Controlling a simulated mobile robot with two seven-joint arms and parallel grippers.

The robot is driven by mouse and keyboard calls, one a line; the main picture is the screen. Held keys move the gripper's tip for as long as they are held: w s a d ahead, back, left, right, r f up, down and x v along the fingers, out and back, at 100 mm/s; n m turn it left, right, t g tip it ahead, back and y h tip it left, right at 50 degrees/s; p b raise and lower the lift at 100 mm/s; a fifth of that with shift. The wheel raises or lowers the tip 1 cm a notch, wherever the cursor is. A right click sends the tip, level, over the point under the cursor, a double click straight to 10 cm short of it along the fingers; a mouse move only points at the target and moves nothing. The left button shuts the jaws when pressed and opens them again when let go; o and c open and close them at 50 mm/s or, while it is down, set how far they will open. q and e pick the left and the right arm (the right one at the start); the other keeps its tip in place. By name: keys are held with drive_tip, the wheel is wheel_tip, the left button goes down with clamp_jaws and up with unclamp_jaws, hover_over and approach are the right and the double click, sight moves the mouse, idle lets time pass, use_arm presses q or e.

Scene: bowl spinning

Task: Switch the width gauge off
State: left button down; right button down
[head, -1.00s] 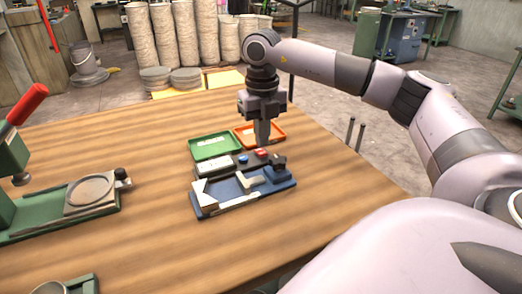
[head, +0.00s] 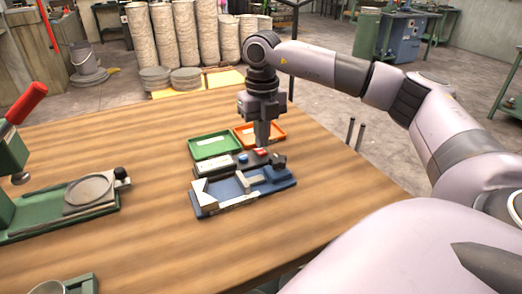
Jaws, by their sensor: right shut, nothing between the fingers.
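The width gauge (head: 240,190) is a blue base with pale blocks on it, lying on the middle of the wooden table. Along its back edge runs a dark strip with a pale panel (head: 213,165), a blue button (head: 243,158) and a red button (head: 260,153). My right gripper (head: 262,146) points straight down, shut and empty, with its tips just above or at the red button; I cannot tell if they touch it. Whether the gauge is on or off is too small to tell. My left gripper is out of view.
A green tray (head: 203,153) and an orange tray (head: 276,137) stand right behind the gauge. A green press with a red handle (head: 27,103) and a round plate (head: 88,191) stands at the left. The table's right front is clear.

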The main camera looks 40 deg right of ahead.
sight(262, 152)
drive_tip(key=shift+f+b, duration=0.5)
drive_tip(key=shift+f, duration=0.4)
idle(0.5)
drive_tip(key=shift+r+p, duration=0.9)
drive_tip(key=shift+r, duration=0.05)
wheel_tip(262, 152, up, 3)
drive_tip(key=p, duration=0.3)
drive_tip(key=shift+r, duration=0.2)
drive_tip(key=shift+r+p, duration=0.75)
drive_tip(key=shift+r, duration=0.15)
drive_tip(key=shift+f, duration=0.1)
